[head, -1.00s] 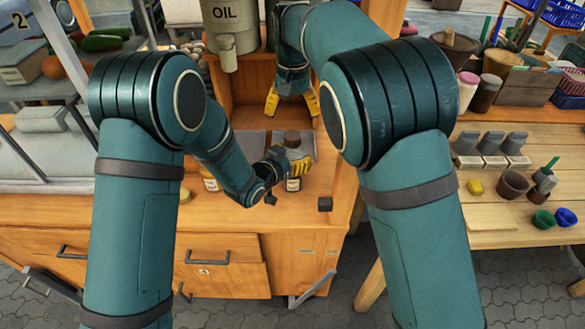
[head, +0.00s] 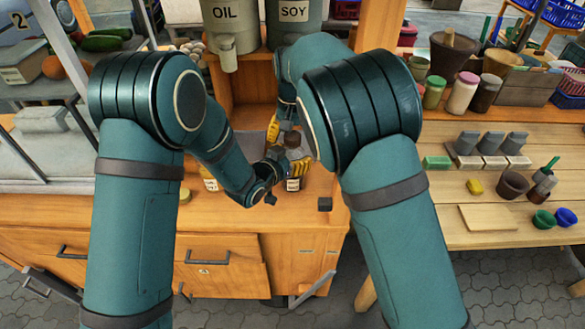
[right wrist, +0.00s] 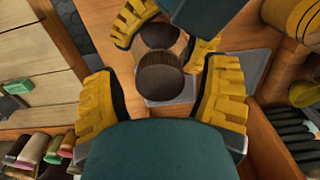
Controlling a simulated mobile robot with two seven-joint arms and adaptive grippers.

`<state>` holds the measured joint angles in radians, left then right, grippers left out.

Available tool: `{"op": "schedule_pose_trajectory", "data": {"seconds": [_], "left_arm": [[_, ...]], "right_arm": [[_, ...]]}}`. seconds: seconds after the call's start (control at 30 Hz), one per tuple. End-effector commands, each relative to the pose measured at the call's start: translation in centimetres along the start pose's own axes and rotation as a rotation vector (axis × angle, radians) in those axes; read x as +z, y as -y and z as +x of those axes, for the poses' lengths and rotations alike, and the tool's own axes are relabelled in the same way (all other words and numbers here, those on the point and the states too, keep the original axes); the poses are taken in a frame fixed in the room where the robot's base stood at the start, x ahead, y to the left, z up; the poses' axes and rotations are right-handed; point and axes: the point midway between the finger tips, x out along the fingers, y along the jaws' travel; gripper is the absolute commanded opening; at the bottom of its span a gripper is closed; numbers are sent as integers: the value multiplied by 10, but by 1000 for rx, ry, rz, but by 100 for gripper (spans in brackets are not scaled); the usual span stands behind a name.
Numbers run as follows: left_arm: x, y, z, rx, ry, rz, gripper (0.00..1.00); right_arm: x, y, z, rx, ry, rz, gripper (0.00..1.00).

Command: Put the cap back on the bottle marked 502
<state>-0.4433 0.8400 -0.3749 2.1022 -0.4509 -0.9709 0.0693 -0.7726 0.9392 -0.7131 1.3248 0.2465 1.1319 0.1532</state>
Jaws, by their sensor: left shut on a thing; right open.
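A dark brown bottle with a white label (head: 293,184) stands near the counter's front edge in the head view. My left gripper (head: 290,167) is shut on it; its number is unreadable. Two dark brown round tops show in the right wrist view: one (right wrist: 160,80) lies between my right fingers, the other (right wrist: 160,36) between the left gripper's yellow fingers. I cannot tell which is the loose cap. My right gripper (head: 276,130) is open, just above and behind the left one; its spread fingers (right wrist: 163,88) also show in the right wrist view. My right arm partly hides this spot.
Another labelled bottle (head: 210,182) stands to the left, with a small yellowish round thing (head: 185,195) beside it. A small dark block (head: 325,204) sits at the counter's front right. OIL (head: 226,30) and SOY (head: 293,20) containers stand behind. A wooden table (head: 440,205) is at right.

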Motion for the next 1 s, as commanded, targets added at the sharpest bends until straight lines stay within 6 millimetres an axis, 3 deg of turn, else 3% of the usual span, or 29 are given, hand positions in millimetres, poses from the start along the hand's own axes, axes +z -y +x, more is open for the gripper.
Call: {"op": "schedule_pose_trajectory", "data": {"seconds": [0.07, 0.27, 0.57, 0.6, 0.67, 1.0], "left_arm": [[-1, 0, 0, 0, -2, 0, 0], [-1, 0, 0, 0, -2, 0, 0], [-1, 0, 0, 0, -2, 0, 0], [-1, 0, 0, 0, -2, 0, 0], [-1, 0, 0, 0, -2, 0, 0], [-1, 0, 0, 0, -2, 0, 0]], "right_arm": [[0, 0, 0, 0, 0, 0, 72], [0, 0, 0, 0, 0, 0, 2], [0, 0, 0, -1, 0, 0, 0], [0, 0, 0, -1, 0, 0, 59], [0, 0, 0, -1, 0, 0, 76], [0, 0, -2, -1, 0, 0, 76]]}}
